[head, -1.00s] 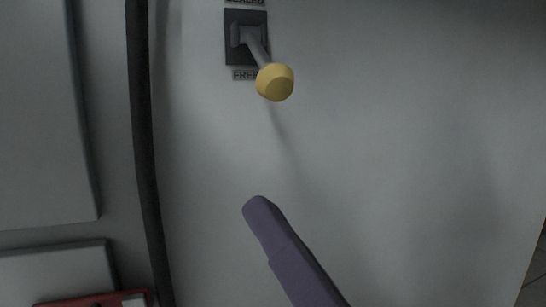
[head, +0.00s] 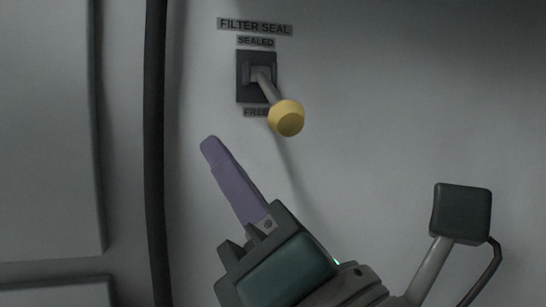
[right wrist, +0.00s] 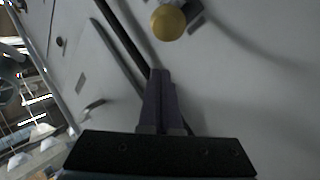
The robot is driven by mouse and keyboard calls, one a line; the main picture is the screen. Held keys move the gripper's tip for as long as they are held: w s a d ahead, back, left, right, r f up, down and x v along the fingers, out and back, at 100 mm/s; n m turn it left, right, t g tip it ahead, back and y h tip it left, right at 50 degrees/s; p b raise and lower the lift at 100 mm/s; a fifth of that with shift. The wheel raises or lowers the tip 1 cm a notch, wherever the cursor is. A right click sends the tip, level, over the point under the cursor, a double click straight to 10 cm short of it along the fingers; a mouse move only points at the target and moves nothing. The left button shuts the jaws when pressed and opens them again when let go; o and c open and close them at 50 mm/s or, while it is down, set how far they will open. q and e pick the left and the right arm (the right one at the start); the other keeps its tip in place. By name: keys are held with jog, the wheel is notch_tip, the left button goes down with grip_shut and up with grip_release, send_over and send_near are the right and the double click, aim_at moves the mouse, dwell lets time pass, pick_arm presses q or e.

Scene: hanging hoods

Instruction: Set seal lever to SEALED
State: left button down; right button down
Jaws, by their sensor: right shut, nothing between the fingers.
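The seal lever (head: 268,88) is a grey rod with a yellow knob (head: 286,118), mounted on a dark plate under a FILTER SEAL label (head: 255,27). SEALED (head: 256,42) is printed above the plate and FREE (head: 256,112) below. The rod slants out and down, with the knob beside the FREE label. My right gripper (head: 210,145) has purple fingers, shut and empty, below and left of the knob and apart from it. In the right wrist view, the shut fingers (right wrist: 161,75) point up below the yellow knob (right wrist: 168,23). My left gripper is not in view.
A black vertical cable or seam (head: 153,150) runs down the grey panel left of the lever. A raised pale panel (head: 50,130) lies further left. The wall right of the lever (head: 400,90) is bare.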

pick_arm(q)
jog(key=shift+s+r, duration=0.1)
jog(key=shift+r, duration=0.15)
pick_arm(e)
jog(key=d, duration=0.1)
jog(key=d+r, duration=0.1)
jog(key=d, duration=0.1)
jog(key=shift+s+d+r, duration=0.15)
jog(key=shift+s, duration=0.15)
